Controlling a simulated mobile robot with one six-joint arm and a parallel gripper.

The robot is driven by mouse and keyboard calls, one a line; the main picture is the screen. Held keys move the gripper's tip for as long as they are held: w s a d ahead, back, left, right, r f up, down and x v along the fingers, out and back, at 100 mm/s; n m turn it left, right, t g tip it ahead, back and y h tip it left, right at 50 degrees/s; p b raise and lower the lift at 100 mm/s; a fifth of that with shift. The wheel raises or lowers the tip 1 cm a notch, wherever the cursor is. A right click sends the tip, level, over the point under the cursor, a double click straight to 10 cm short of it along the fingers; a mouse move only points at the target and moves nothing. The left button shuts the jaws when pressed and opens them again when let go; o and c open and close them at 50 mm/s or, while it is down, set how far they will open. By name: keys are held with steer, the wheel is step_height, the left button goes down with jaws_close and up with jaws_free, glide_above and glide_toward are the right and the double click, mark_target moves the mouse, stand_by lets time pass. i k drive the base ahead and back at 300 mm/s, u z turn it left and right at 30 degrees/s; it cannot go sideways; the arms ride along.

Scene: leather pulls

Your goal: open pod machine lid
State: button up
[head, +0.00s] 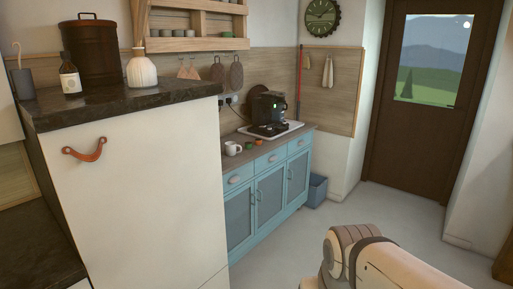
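The pod machine (268,111) is small and black. It stands on a pale tray (292,127) on the wooden top of a blue cabinet, against the back wall. Its lid is too small and dark to tell whether it is open or shut. A pale, rounded part of my own arm shows at the bottom right, well in front of the cabinet and apart from the machine. My gripper is not in view.
A white mug (232,149) and small cups (259,142) stand left of the machine. The blue cabinet (240,208) adjoins a tall white unit (130,190) with a leather pull (85,150). A bin (317,190) stands right. The floor (300,240) in front is clear.

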mark_target(270, 95)
steer(key=u, duration=0.15)
steer(key=i, duration=0.9)
steer(key=z, duration=0.05)
